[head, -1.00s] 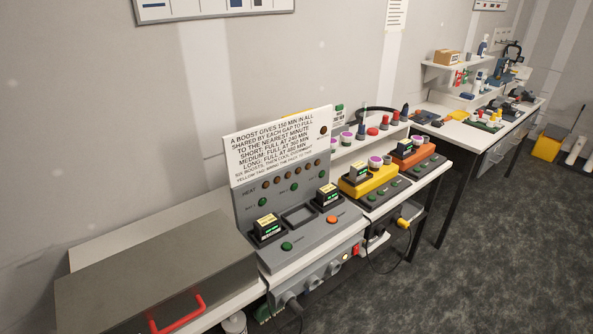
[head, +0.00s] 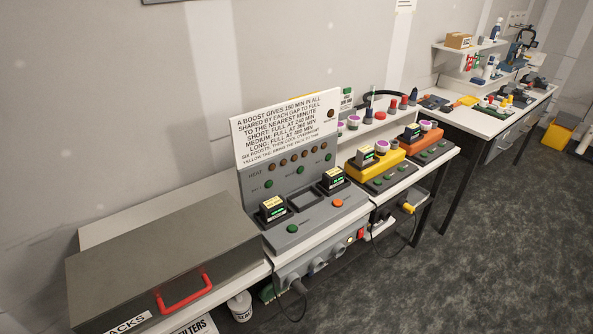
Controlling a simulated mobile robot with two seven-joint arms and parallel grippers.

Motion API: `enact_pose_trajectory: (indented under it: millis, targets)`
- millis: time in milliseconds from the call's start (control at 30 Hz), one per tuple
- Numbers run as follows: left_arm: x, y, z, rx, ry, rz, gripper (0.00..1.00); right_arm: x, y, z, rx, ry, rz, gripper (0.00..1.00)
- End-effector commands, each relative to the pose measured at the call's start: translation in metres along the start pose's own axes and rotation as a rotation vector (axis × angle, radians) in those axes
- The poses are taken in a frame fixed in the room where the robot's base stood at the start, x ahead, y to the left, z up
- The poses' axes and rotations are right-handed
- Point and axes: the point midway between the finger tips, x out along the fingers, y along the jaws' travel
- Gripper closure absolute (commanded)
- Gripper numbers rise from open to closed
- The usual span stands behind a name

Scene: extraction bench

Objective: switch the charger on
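The grey charger (head: 315,221) stands on the white bench with an upright printed panel (head: 289,125) behind it. Two battery packs with pale tops and green-lit fronts sit in it, a left pack (head: 272,209) and a right pack (head: 332,179). The bay between them (head: 304,200) is empty. A green button (head: 292,229) and an orange button (head: 337,203) are on its front deck. Below the bench front is a grey socket unit (head: 318,264) with a plugged cable and a small red switch (head: 361,234). Neither gripper is in view.
A grey lidded box (head: 165,255) with a red handle (head: 185,292) fills the bench's left. Yellow (head: 374,174) and orange (head: 413,148) chargers stand to the right. A cable with a yellow plug (head: 408,208) hangs below the bench. The carpet to the right is clear.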

Motion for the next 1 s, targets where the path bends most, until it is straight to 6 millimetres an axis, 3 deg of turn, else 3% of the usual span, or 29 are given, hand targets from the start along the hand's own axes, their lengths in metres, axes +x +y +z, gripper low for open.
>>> enact_pose_trajectory:
  millis: [67, 733, 1000]
  targets:
    - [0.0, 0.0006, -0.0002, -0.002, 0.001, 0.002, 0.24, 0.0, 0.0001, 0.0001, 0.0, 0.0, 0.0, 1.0]
    - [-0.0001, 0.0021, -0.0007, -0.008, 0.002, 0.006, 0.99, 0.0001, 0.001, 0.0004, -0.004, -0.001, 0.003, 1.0]
    - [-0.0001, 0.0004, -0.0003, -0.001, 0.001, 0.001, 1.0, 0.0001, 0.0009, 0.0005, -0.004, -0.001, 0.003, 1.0]
